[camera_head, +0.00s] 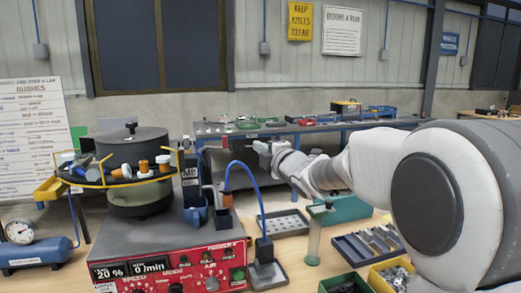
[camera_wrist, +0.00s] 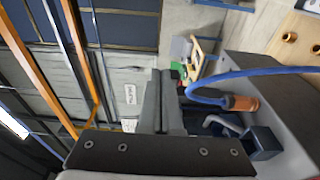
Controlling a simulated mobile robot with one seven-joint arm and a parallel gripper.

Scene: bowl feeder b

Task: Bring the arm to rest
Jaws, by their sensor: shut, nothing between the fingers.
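My gripper (camera_head: 262,147) is at the end of my white arm, which reaches in from the right in the head view. It is raised above the table, near the top of the blue hose loop and right of the bowl feeder (camera_head: 140,196). In the wrist view the dark fingers of my gripper (camera_wrist: 163,75) are together with nothing between them. The feeder's red control panel (camera_head: 170,270) shows "20 %" and "0 /min".
A blue hose (camera_head: 262,200) arcs up beside my gripper. A grey tray with holes (camera_head: 283,223), a clear green-tinted cylinder (camera_head: 314,245), a divided dark tray (camera_head: 368,243) and a yellow bin (camera_head: 392,274) stand below my arm. A blue-legged bench (camera_head: 310,127) stands behind.

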